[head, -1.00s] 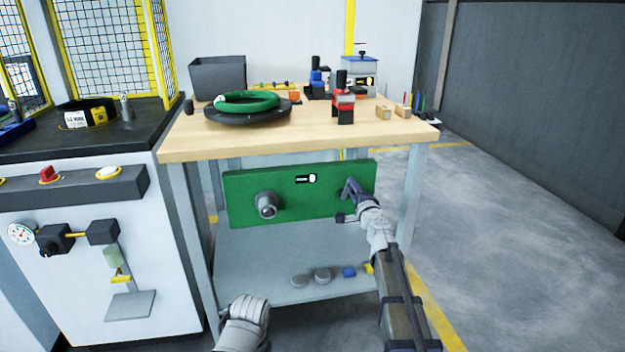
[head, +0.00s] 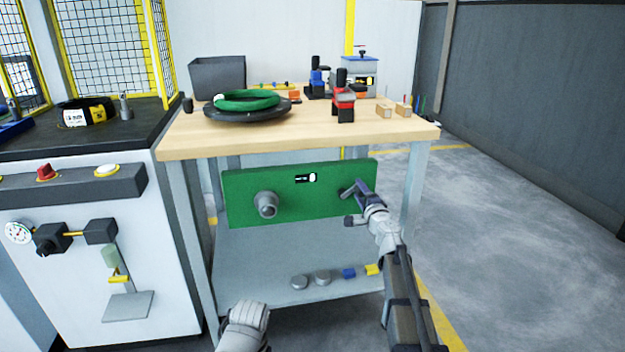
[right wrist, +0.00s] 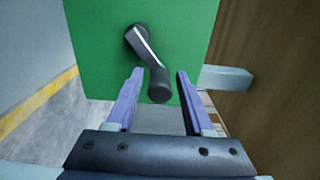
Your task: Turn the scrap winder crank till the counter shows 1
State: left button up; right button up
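The green winder panel (head: 325,207) is mounted under the workbench top. It carries a grey hub (head: 267,204) at left and a small counter display (head: 305,178) whose digits are too small to read. The crank shows in the right wrist view as a metal arm slanting down to the right from its hub, ending in a dark knob (right wrist: 158,88). My right gripper (head: 362,187) is at the crank, on the panel's right side. In the right wrist view its fingers (right wrist: 160,73) are apart, with the knob between them and a gap on each side. No left fingers show.
The workbench top (head: 300,135) holds a green coil (head: 250,100) on a dark round plate, a grey bin (head: 217,78) and red and blue tools. A bench leg (head: 415,190) stands just right of the panel. The lower shelf (head: 250,265) holds small parts. Floor at right is clear.

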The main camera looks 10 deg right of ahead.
dwell(0.4)
jog(key=s, duration=0.9)
jog(key=shift+d, duration=0.2)
jog(key=shift+a, duration=0.1)
dwell(0.7)
